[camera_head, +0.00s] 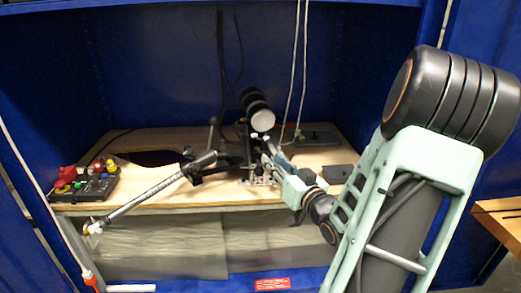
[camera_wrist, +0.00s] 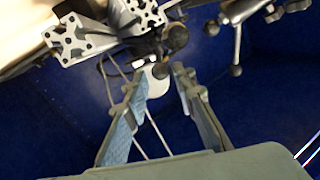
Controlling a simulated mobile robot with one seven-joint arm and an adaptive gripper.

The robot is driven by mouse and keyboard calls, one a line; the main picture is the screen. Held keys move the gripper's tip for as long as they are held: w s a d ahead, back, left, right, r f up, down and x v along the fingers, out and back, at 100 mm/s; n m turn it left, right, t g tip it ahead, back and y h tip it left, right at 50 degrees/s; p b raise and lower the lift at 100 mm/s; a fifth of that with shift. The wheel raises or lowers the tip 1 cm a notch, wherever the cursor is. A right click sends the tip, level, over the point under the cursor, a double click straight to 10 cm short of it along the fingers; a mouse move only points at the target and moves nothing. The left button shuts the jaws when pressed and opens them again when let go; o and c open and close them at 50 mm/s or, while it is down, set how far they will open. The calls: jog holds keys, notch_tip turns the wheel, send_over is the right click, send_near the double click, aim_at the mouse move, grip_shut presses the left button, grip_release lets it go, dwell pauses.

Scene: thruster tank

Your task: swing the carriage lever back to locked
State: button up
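The carriage (camera_head: 258,172) is a dark and metal assembly in the middle of the wooden bench, partly hidden by my gripper. My gripper (camera_head: 272,158) reaches it from the right. In the wrist view my gripper (camera_wrist: 160,74) has its two fingers apart, with a clear gap and nothing gripped. A metal lever with a dark ball end (camera_wrist: 236,60) hangs to the right of the fingers, apart from them. It may be the carriage lever; I cannot tell for sure. Round dark knobs (camera_wrist: 175,38) are just beyond the fingertips. Whether the lever is locked cannot be told.
A long metal rod (camera_head: 150,192) slants over the bench's front left. A black-and-white cylinder (camera_head: 258,110) stands above the carriage. A control box (camera_head: 88,182) with coloured buttons sits at the left. Cables hang behind. Slotted metal profiles (camera_wrist: 85,38) lie left of the fingers.

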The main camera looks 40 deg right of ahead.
aim_at(259, 150)
jog(key=w, duration=0.3)
jog(key=w+d+b, duration=0.1)
jog(key=w, duration=0.2)
jog(key=w+b, duration=0.1)
jog(key=w, duration=0.2)
jog(key=shift+w+d, duration=0.25)
jog(key=shift+w, duration=0.05)
grip_shut()
